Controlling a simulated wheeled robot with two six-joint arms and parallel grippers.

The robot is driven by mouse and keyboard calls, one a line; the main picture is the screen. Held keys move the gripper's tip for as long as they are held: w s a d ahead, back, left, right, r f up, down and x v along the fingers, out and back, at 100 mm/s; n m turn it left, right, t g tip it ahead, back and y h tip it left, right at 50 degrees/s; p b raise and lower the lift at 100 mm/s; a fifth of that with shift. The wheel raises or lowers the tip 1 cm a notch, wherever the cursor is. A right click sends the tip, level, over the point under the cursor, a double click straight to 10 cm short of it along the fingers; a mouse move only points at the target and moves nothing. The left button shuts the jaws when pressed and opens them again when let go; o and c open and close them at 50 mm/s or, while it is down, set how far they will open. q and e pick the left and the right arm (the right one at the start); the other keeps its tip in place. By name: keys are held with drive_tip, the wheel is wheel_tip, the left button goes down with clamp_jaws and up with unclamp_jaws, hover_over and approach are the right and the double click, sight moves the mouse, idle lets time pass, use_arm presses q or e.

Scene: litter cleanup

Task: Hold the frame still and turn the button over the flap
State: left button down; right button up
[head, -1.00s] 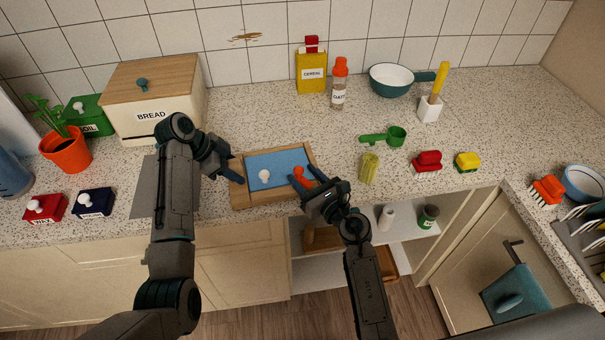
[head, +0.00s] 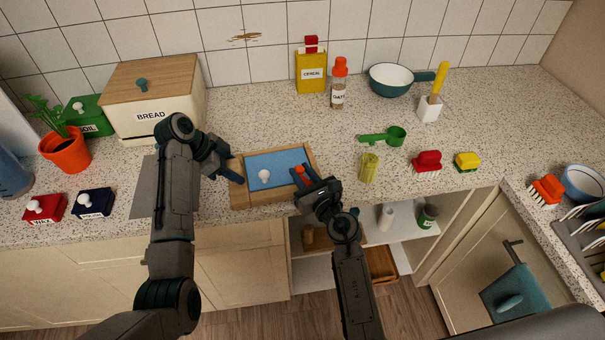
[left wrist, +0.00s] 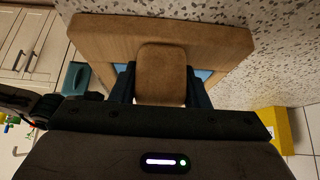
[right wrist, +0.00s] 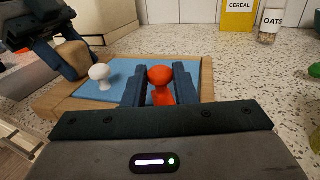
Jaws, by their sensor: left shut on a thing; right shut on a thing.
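The wooden frame (head: 236,197) lies on the counter with a blue flap (head: 282,162) inside it. A white knob (head: 264,176) stands on the flap. The red button (right wrist: 161,78) is at the right side of the flap. My left gripper (head: 236,172) is shut on a wooden block (left wrist: 161,75) at the frame's left side. My right gripper (head: 307,177) is shut on the red button, with one finger on each side of it in the right wrist view. The fingers hide the button's lower part, so I cannot tell how far it overlaps the flap.
A bread box (head: 150,115) stands behind left. The counter's front edge and an open shelf lie below the frame.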

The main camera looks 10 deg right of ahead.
drive_tip(key=o, duration=1)
drive_tip(key=v, duration=1.2)
drive_tip(key=shift+s, duration=0.1)
